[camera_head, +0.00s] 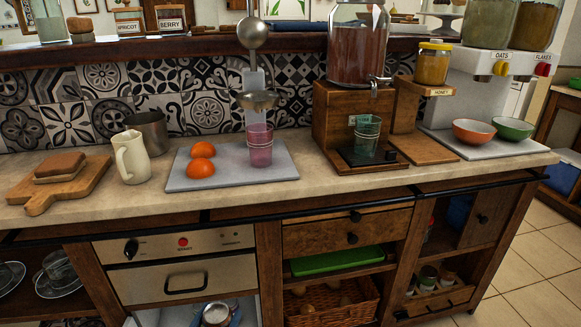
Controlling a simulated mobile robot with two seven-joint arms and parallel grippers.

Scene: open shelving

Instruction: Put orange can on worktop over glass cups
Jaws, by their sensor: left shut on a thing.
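My left gripper (215,317) is at the bottom edge of the picture, in front of the cabinet and below the worktop. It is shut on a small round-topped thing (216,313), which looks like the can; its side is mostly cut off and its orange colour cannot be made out. The worktop (90,211) runs across the middle of the view. Glass cups (57,268) on saucers stand on the open shelf at the lower left, below the worktop's left end. My right gripper is not in view.
A bare strip runs along the front edge.

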